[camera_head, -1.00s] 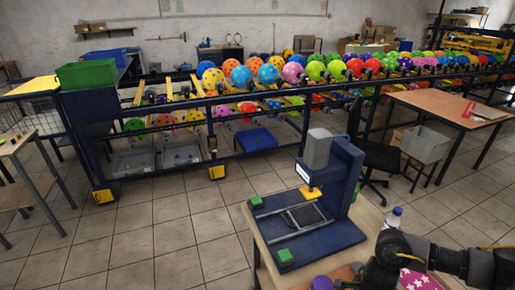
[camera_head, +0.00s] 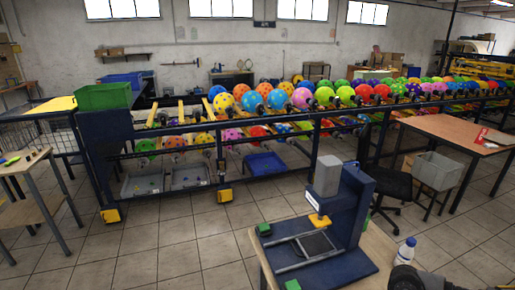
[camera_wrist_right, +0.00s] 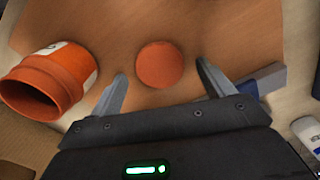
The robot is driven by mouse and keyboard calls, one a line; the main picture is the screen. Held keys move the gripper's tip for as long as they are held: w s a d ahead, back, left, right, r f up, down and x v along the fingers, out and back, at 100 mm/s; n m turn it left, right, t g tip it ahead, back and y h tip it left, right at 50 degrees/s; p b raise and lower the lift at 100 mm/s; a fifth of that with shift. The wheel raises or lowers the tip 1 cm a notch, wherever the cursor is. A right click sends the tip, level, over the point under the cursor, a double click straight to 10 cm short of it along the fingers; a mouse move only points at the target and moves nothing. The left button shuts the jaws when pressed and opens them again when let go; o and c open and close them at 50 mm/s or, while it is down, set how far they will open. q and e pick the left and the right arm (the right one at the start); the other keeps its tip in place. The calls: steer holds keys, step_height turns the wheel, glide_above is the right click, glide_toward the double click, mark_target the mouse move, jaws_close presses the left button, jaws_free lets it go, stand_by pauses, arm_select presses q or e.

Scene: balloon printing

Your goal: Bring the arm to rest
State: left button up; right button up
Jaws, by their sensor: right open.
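My right gripper (camera_wrist_right: 160,72) is open in the right wrist view. Its two fingers are spread apart, with a flat orange disc (camera_wrist_right: 160,65) showing between them on the wooden table surface (camera_wrist_right: 150,22). I cannot tell the height of the fingers above it. Nothing is seen held. In the head view only a dark part of my right arm (camera_head: 408,279) shows at the bottom right edge. My left arm and gripper are not in view.
An open orange jar (camera_wrist_right: 45,82) is left of the fingers. A blue press with a grey head (camera_head: 327,176) stands on the near table, with a white bottle (camera_head: 405,251) to its right. A balloon rack (camera_head: 270,128) stands behind.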

step_height(320, 180, up, 10)
step_height(320, 180, down, 13)
steer(key=shift+s+r, duration=0.1)
steer(key=shift+r, duration=0.1)
step_height(320, 180, up, 4)
steer(key=shift+f, duration=0.15)
steer(key=s+a+r+p, duration=0.1)
steer(key=s+a+r, duration=0.7)
steer(key=s+r, duration=0.25)
steer(key=w+a+r+n+b, duration=0.1)
steer(key=w+r+n+b, duration=0.2)
steer(key=w+n+b, duration=0.3)
steer(key=w, duration=0.5)
steer(key=shift+r, duration=0.2)
